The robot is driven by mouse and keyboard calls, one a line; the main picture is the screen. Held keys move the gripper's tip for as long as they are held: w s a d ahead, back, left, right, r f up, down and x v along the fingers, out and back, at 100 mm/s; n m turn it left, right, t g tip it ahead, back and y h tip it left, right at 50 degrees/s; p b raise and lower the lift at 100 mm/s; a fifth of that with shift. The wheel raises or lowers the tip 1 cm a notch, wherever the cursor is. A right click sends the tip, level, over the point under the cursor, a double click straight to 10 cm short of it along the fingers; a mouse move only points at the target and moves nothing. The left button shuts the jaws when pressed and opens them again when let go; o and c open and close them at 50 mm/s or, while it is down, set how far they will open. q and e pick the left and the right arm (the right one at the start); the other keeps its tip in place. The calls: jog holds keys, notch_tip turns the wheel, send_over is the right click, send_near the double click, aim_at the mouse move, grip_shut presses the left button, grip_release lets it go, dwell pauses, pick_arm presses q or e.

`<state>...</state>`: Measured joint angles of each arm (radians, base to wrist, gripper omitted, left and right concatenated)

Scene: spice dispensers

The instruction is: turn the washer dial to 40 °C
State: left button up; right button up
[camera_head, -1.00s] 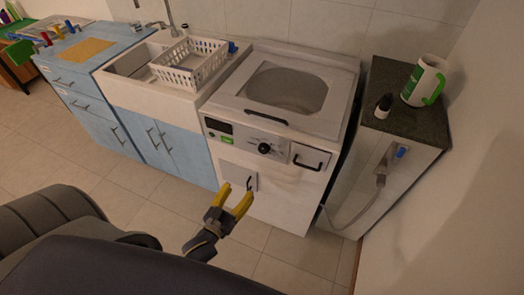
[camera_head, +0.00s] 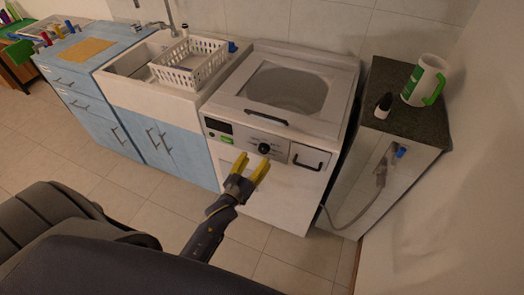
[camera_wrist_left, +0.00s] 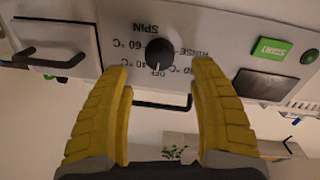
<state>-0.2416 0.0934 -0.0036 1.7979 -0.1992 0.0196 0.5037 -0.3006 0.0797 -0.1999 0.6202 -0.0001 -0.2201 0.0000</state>
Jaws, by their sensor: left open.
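The washer (camera_head: 280,195) stands at the centre of the head view with its black round dial (camera_head: 264,148) on the front panel. In the left wrist view the dial (camera_wrist_left: 159,52) shows upside down, ringed by printed labels: OFF, 30 °C, 40 °C, 60 °C, SPIN and RINSE. A pale mark on the dial seems to face OFF. My left gripper (camera_head: 251,162) is open with yellow fingers, just in front of and below the dial. In the left wrist view its fingertips (camera_wrist_left: 161,68) are on either side of the dial, apart from it. My right gripper is out of view.
A green START button (camera_wrist_left: 270,48) and a dark display (camera_wrist_left: 258,84) are on the same panel. A drawer with a black handle (camera_head: 308,162) is right of the dial. A dark-topped cabinet (camera_head: 410,125) with a mug (camera_head: 424,80) stands to the right.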

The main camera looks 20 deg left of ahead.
aim_at(262, 150)
pick_arm(q)
jog(key=shift+w+d, duration=0.1)
jog(key=shift+w, duration=2.75)
jog(key=c, duration=1.3)
jog(key=shift+c, duration=0.2)
